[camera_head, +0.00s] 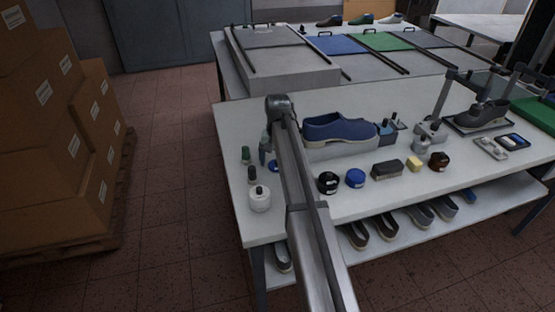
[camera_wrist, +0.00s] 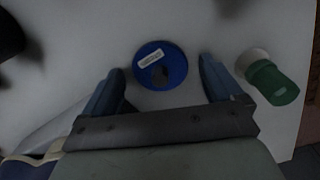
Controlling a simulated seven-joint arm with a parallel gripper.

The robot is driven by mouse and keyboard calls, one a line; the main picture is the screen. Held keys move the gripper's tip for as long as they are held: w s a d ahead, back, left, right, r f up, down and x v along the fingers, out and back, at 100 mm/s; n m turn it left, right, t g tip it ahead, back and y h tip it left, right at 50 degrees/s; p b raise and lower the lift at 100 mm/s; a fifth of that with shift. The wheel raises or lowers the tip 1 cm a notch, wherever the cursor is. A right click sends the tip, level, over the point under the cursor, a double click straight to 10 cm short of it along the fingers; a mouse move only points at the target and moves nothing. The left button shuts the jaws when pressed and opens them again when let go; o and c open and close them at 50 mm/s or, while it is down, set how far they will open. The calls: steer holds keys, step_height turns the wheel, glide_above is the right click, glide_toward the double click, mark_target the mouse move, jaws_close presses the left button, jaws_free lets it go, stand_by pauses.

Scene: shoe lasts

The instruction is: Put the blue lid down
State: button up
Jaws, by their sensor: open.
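The blue lid (camera_wrist: 177,73) is a round blue disc with a white label and a dark patch. In the wrist view it lies on the white table top between my fingertips, with a gap on each side. My gripper (camera_wrist: 162,68) is open and over the lid, not clasping it. In the head view a sliver of the blue lid (camera_head: 273,166) shows beside my arm, which hides the rest. One finger of my gripper (camera_head: 264,148) shows there, close to the table top.
A green-and-white bottle (camera_wrist: 270,82) stands close to the right finger. A white jar (camera_head: 260,200), a black jar (camera_head: 328,182) and another blue round container (camera_head: 355,178) are nearby. A blue shoe (camera_head: 340,130) sits behind on a grey block. The table's left edge is close.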

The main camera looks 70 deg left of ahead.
step_height(320, 180, up, 12)
steer(key=shift+r, duration=0.15)
stand_by(0.6)
stand_by(0.5)
